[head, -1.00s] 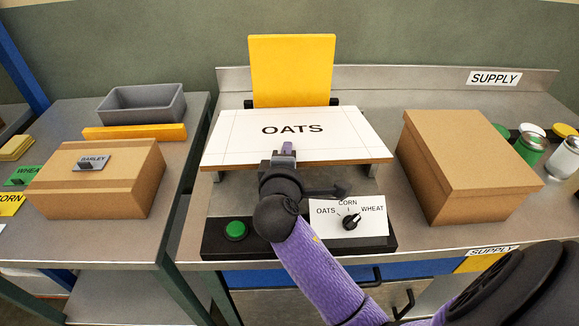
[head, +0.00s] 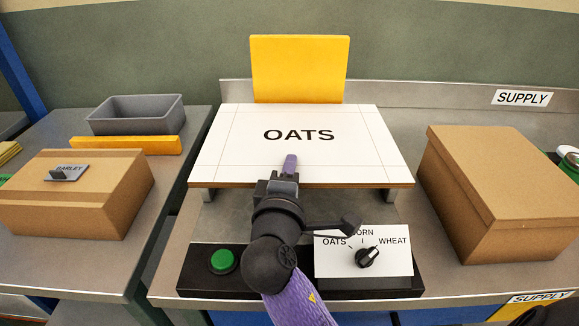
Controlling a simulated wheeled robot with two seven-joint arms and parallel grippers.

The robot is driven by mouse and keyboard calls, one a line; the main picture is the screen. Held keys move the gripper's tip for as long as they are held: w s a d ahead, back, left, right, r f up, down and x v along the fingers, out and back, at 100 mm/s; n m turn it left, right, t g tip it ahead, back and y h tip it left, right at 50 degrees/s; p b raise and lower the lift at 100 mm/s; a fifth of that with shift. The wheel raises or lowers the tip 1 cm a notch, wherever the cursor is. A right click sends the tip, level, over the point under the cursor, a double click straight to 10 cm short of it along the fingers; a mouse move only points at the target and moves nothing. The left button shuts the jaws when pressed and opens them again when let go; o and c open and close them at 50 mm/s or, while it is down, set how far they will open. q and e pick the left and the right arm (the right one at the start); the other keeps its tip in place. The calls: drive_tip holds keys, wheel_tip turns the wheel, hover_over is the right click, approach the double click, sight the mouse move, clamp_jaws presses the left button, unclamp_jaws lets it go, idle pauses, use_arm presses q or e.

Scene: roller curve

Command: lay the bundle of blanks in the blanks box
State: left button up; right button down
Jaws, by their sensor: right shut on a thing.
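The bundle of blanks appears to be the flat white stack printed OATS (head: 300,115), with faint crease lines and a brown edge. It lies level on the grey supports of the middle bench. My right gripper (head: 289,166) is shut on the middle of its near edge. One purple fingertip shows over the top face; the lower finger is hidden. A grey open box (head: 140,123) stands on the left table; no label on it marks it as the blanks box. My left gripper is not in view.
A yellow panel (head: 299,68) stands behind the stack. A black console with a green button (head: 223,261) and a selector dial (head: 367,258) lies in front. Closed cardboard boxes stand left (head: 100,205) and right (head: 500,185). A yellow bar (head: 125,146) lies before the grey box.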

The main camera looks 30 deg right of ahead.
drive_tip(key=shift+r, duration=0.1)
idle(0.4)
drive_tip(key=shift+p, duration=0.5)
idle(0.3)
unclamp_jaws()
idle(0.5)
